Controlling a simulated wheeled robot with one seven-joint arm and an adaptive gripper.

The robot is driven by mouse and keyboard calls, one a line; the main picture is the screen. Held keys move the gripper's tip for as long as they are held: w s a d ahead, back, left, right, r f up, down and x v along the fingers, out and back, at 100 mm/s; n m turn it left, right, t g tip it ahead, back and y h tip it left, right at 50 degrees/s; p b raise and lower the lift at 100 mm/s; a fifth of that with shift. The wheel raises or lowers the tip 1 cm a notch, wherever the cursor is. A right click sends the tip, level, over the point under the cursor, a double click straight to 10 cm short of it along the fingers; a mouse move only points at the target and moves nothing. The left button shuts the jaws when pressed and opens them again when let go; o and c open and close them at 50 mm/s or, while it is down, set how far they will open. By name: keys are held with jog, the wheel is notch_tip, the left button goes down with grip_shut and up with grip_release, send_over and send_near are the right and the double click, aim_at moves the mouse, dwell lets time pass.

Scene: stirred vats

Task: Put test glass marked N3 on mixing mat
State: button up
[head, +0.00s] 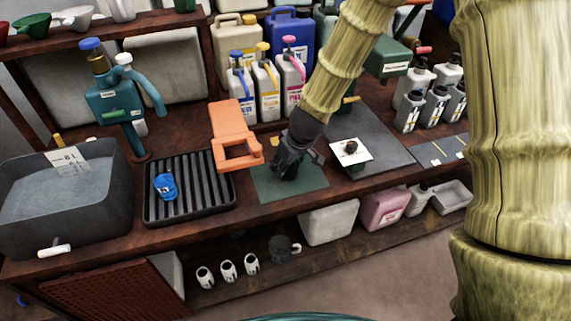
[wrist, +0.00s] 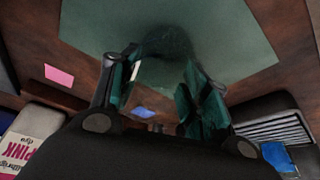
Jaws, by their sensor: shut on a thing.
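My gripper (head: 287,172) is low over the green mat (head: 262,192) on the bench, pointing down. In the wrist view my gripper (wrist: 160,88) has its two fingers apart, shut on a see-through thing that looks like the test glass. Its outline is hard to make out, and no N3 mark can be read. The green mat (wrist: 225,45) fills the far part of the wrist view, with a dark shadow between the fingertips. I cannot tell whether the glass touches the mat. In the head view the gripper hides the glass.
An orange stand (head: 233,125) is close left of the gripper. Beyond it is a ribbed black tray (head: 215,198) with a blue item (head: 165,186). Jugs (head: 268,92) stand behind.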

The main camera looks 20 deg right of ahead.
jog(key=shift+f, duration=0.1)
jog(key=o, duration=1.3)
jog(key=shift+o, duration=0.2)
jog(key=v, duration=1.2)
jog(key=shift+p, duration=0.45)
